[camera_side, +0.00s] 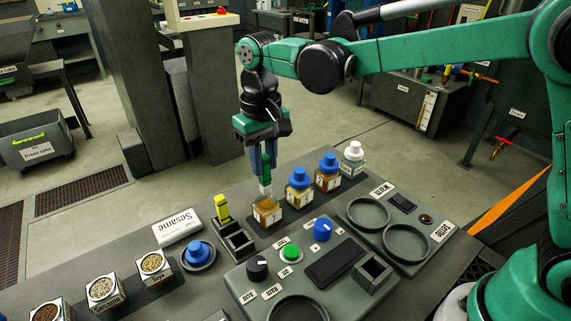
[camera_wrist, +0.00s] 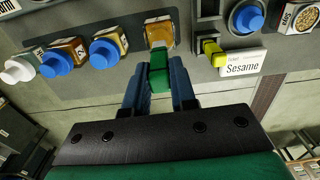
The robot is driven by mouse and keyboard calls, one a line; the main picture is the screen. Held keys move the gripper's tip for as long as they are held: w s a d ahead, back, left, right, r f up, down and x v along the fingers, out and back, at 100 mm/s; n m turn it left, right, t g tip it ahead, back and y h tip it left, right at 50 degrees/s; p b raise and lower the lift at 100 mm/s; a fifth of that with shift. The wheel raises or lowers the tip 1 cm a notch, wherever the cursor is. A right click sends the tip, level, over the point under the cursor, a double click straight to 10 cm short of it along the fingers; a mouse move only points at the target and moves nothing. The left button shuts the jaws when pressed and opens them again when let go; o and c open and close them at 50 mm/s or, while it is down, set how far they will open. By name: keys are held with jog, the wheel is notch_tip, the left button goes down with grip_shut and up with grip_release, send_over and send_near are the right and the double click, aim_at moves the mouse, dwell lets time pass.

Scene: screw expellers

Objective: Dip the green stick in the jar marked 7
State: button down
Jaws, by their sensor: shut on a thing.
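My gripper (camera_side: 263,163) points down with its blue fingers shut on the green stick (camera_side: 265,173). The stick is upright, and its pale lower end is at the mouth of an uncapped jar (camera_side: 267,214) with yellow-brown contents. How far the tip reaches inside is hard to tell. The jar's label is too small to read surely. In the wrist view the green stick (camera_wrist: 159,75) sits between the fingertips (camera_wrist: 160,88), in line with the open jar (camera_wrist: 160,32). A loose blue lid (camera_side: 198,250) rests on a round dish left of the jar.
Two blue-capped jars (camera_side: 299,187) (camera_side: 327,173) and a white-capped jar (camera_side: 353,158) stand in a row to the right. A yellow stick (camera_side: 222,208) stands in a holder (camera_side: 236,240) close left. A Sesame card (camera_side: 177,226) and a knob panel (camera_side: 300,268) are nearby.

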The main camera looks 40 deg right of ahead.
aim_at(266, 193)
jog(key=shift+f, duration=0.5)
jog(key=shift+f, duration=0.55)
dwell(1.0)
jog(key=shift+f, duration=0.5)
jog(key=shift+f, duration=0.15)
dwell(0.3)
jog(key=shift+f, duration=0.6)
jog(key=shift+r, duration=0.1)
dwell(1.0)
jog(key=shift+r, duration=1.9)
jog(key=shift+r, duration=0.1)
jog(key=shift+r, duration=2.45)
